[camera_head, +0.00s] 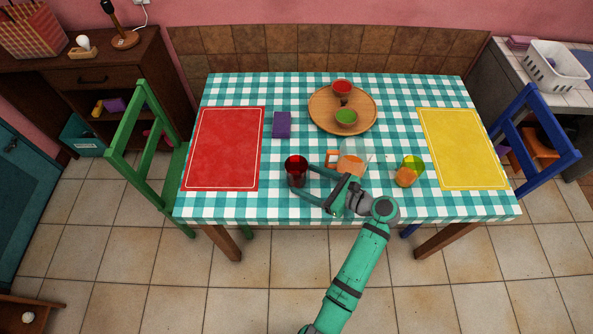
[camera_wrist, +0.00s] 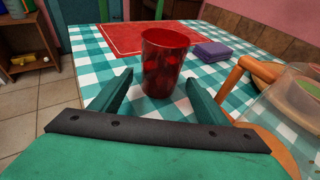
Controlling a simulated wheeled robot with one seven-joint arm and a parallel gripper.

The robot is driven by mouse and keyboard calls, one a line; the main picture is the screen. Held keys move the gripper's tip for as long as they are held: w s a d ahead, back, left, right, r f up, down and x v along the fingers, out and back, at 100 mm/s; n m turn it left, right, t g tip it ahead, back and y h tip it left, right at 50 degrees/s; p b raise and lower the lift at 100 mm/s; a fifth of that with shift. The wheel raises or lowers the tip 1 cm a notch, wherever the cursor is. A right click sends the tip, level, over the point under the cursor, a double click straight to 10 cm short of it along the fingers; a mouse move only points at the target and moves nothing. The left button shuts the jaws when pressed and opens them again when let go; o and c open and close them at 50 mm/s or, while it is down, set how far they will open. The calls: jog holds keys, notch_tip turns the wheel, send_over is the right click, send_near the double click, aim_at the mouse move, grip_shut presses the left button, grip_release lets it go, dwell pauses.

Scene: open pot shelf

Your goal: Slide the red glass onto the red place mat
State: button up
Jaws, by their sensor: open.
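The red glass (camera_head: 296,172) stands upright on the checked table, right of the red place mat (camera_head: 222,149) and apart from it. In the wrist view the red glass (camera_wrist: 163,62) is straight ahead, just beyond my fingertips, and the red place mat (camera_wrist: 140,36) lies behind it. My gripper (camera_head: 313,188) is open, with its fingers pointing left toward the glass. In the wrist view the fingers of my gripper (camera_wrist: 158,92) are spread to either side of the glass's base. I cannot tell whether either finger touches it.
A jug with an orange handle (camera_head: 333,156) stands right behind my gripper. A purple napkin (camera_head: 282,125) lies beside the mat. A round wooden tray (camera_head: 320,112) with bowls is at the back. The red mat is bare.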

aim_at(305, 180)
jog(key=shift+x, duration=1.95)
jog(key=c, duration=0.7)
